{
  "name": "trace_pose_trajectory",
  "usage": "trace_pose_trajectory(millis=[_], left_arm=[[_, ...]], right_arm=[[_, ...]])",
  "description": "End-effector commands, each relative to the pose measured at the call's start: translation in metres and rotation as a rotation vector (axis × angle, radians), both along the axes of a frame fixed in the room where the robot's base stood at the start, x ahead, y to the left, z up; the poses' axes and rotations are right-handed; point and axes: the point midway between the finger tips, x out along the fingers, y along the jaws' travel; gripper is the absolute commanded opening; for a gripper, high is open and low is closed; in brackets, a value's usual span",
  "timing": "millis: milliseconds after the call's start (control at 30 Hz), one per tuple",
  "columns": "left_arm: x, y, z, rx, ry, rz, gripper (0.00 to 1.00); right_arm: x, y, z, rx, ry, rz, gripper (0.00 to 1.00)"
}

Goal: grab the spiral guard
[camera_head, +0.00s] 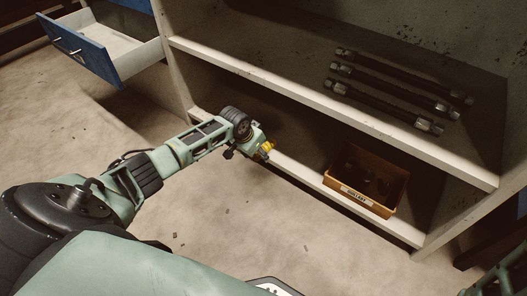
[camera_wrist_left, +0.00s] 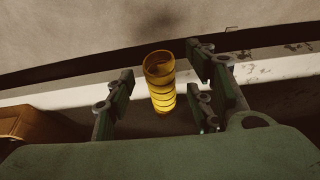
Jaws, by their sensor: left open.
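The spiral guard (camera_wrist_left: 161,84) is a yellow ribbed tube. In the left wrist view it stands out between the two fingers of my left gripper (camera_wrist_left: 160,95), with visible space on both sides. In the head view my left gripper (camera_head: 262,150) is at the lower shelf's front edge, with the yellow guard (camera_head: 267,147) just at its tip. The gripper is open around the guard and not closed on it. The guard's lower end is hard to make out. My right gripper is not in view; only part of a green arm shows at the lower right.
An orange bin (camera_head: 366,181) with dark parts stands on the lower shelf (camera_head: 300,176) to the right. Several black hoses with metal ends (camera_head: 395,88) lie on the upper shelf (camera_head: 330,103), whose edge overhangs. A blue drawer (camera_head: 83,48) stands open at the left. The floor in front is mostly clear.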

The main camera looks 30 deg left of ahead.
Motion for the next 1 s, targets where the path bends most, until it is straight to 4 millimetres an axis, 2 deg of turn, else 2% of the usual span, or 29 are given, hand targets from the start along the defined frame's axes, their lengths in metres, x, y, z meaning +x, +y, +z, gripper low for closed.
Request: trace_pose_trajectory(millis=[67,500,767,933,1000], left_arm=[[0.000,0.000,0.000,0.000,0.000,0.000,0.48],[0.000,0.000,0.000,0.000,0.000,0.000,0.10],[0.000,0.000,0.001,0.001,0.000,0.000,0.09],[0.000,0.000,0.008,0.001,0.000,0.000,0.09],[0.000,0.000,0.014,0.001,0.000,0.000,0.09]], right_arm=[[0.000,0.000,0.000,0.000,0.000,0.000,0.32],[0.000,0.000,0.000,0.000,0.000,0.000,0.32],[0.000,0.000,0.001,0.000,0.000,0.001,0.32],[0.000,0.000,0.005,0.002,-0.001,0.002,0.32],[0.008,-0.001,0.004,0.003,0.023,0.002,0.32]])
